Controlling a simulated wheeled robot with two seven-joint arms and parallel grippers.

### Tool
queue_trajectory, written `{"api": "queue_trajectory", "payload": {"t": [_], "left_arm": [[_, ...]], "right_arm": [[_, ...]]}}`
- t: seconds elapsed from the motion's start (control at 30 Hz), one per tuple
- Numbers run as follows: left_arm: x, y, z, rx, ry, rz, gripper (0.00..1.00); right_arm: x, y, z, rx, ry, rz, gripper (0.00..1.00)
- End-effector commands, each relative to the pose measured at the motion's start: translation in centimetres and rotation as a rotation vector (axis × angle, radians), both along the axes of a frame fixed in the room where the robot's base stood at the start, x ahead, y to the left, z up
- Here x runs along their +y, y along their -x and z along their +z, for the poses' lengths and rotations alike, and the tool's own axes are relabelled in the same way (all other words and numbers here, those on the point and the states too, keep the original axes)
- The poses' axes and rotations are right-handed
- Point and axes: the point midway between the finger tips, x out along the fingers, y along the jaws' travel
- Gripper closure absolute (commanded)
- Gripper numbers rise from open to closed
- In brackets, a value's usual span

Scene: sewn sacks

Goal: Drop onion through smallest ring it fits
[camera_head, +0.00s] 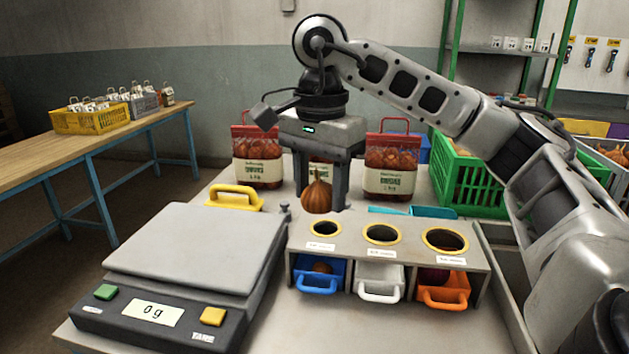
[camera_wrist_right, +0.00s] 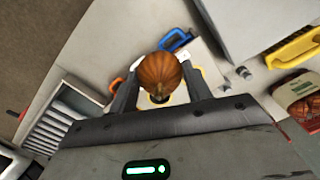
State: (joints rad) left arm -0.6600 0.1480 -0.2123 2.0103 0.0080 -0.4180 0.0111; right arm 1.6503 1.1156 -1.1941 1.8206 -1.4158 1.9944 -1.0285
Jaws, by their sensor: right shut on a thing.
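My right gripper (camera_head: 321,188) is shut on a brown onion (camera_head: 317,196), held upright between the two fingers. In the head view the onion shows just behind and above the small left ring (camera_head: 325,228) of the grey sorting stand (camera_head: 293,248). The middle ring (camera_head: 382,233) and the large right ring (camera_head: 445,241) are empty. In the wrist view the onion (camera_wrist_right: 160,73) covers part of the stand, and a yellow rim shows beside it; I cannot tell which ring. My left gripper is not in view.
Under the rings sit a blue drawer (camera_head: 318,286) with an onion, a white drawer (camera_head: 380,290), and an orange drawer (camera_head: 444,297) with a dark red onion. A scale (camera_head: 190,250) reads 0 g at left. Onion sacks (camera_head: 258,160) stand behind; a green crate (camera_head: 468,180) stands right.

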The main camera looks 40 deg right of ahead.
Motion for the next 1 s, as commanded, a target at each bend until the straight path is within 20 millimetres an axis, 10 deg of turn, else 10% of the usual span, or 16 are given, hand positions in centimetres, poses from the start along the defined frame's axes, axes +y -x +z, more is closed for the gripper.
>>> {"api": "queue_trajectory", "payload": {"t": [0.5,1.0], "left_arm": [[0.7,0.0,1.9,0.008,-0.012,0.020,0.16],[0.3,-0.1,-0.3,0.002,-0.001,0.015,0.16]], "right_arm": [[-14.6,0.3,-3.6,0.001,0.001,-0.400,0.78],[-15.7,0.6,-7.3,-0.002,0.000,-0.424,0.78]]}}
